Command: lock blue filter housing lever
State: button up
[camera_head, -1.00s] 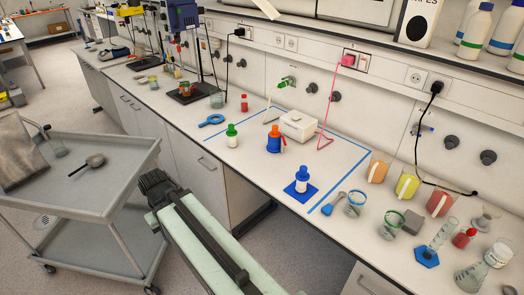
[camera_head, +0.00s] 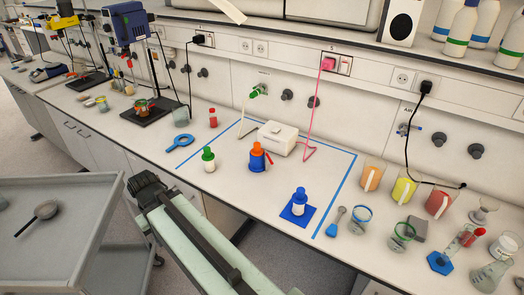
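Farther left is a white one (camera_head: 209,161) with a green cap. I cannot make out a lever on the blue-capped housing or its position. My arm reaches in from the bottom, ending in a dark joint in front of the bench. No gripper fingers show.
Blue tape (camera_head: 340,195) marks an area around the housings and a white box (camera_head: 277,138). A blue magnifier (camera_head: 180,142) lies left. Beakers, including a yellow one (camera_head: 403,189), and a flask (camera_head: 489,275) stand right. A grey trolley (camera_head: 75,240) stands lower left.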

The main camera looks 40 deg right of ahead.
aim_at(271, 162)
jog(key=u, duration=0.1)
jog(key=i, duration=0.9)
jog(key=u, duration=0.7)
